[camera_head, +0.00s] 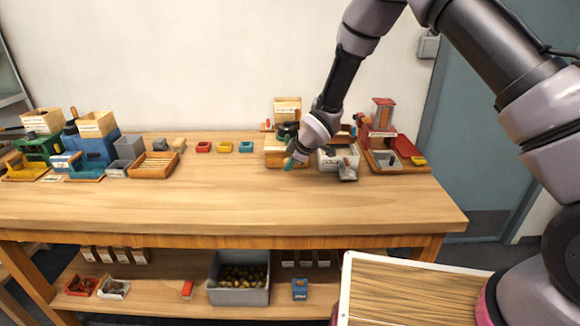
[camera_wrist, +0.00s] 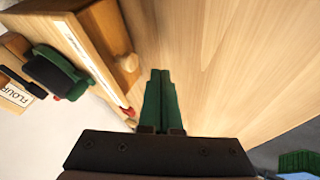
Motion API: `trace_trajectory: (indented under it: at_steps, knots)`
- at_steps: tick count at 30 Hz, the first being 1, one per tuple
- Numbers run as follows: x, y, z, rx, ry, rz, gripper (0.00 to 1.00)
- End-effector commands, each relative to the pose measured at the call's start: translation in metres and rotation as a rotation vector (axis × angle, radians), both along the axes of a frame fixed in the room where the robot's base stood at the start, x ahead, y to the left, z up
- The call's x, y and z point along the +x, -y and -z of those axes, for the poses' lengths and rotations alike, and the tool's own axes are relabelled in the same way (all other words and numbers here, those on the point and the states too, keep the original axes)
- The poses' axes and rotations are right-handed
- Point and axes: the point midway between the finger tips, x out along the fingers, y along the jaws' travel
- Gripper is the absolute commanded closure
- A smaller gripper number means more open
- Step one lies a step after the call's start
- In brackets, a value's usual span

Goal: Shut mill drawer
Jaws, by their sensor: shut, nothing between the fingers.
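The wooden mill (camera_head: 275,155) stands toward the right of the bench, with a dark green part on top. My gripper (camera_head: 289,164) is in front of it, low over the bench top, and partly hides it in the head view. In the wrist view the mill's wooden body (camera_wrist: 72,25) is at upper left, with a white label. Its drawer front (camera_wrist: 122,80) carries a round wooden knob (camera_wrist: 127,62). My gripper's green fingers (camera_wrist: 160,78) are shut and empty, to the right of the knob and apart from it. I cannot tell how far out the drawer stands.
A white-grey box (camera_head: 338,160) and a red stand (camera_head: 383,115) are right of my gripper. A flour box (camera_wrist: 14,95) is behind the mill. Small red, yellow and blue trays (camera_head: 224,147) lie left. The bench front (camera_head: 230,205) is clear.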

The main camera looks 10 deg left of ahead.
Motion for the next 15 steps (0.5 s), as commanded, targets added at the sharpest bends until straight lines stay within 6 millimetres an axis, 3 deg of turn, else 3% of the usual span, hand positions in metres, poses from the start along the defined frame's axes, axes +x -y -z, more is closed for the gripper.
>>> trace_trajectory:
  at_steps: [15]
  knots:
    - [-0.025, 0.029, -0.053, 0.001, 0.000, 0.000, 1.00]
